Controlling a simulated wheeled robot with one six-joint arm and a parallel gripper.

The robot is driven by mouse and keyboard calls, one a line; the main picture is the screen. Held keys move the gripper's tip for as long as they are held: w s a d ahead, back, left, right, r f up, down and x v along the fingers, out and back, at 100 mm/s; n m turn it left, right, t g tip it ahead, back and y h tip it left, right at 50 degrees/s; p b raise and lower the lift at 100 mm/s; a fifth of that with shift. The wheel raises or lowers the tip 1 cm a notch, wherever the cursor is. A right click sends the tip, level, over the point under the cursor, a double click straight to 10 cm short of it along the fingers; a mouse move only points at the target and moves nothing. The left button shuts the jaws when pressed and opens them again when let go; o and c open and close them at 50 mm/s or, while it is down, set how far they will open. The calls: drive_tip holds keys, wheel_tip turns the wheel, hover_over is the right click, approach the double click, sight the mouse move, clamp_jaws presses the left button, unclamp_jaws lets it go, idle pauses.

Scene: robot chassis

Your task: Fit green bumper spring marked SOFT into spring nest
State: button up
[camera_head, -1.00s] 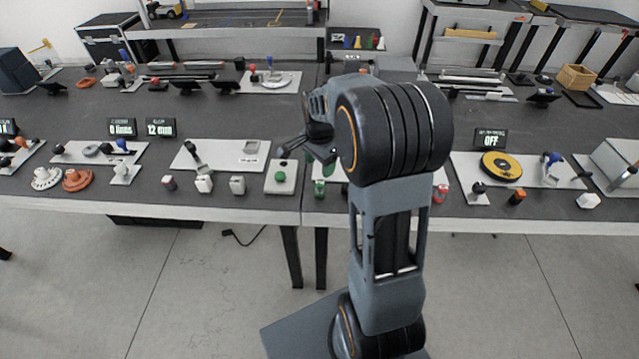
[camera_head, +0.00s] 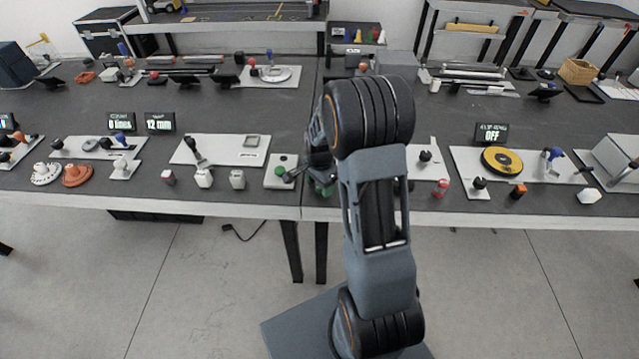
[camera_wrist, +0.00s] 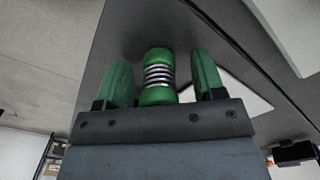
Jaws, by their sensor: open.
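The green bumper spring (camera_wrist: 158,76) has green ends and a bare metal coil in the middle. In the wrist view it stands between the two green fingers of my gripper (camera_wrist: 161,60), which is open, with a gap on each side. No SOFT marking can be read. In the head view a bit of green (camera_head: 323,188) shows at the table's front edge below my arm; I cannot tell whether it is the spring or a fingertip. My arm hides most of this spot. I cannot make out the spring nest in either view.
A white plate with a green button (camera_head: 281,169) lies just left of my gripper. Right of my arm are a black knob (camera_head: 425,157) on a white plate and a red knob (camera_head: 441,187). A yellow disc (camera_head: 502,161) is farther right.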

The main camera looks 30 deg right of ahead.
drive_tip(key=shift+f, duration=0.2)
drive_tip(key=shift+c, duration=0.4)
drive_tip(key=c, duration=0.9)
drive_tip(key=shift+c, duration=0.2)
drive_tip(key=shift+r, duration=0.2)
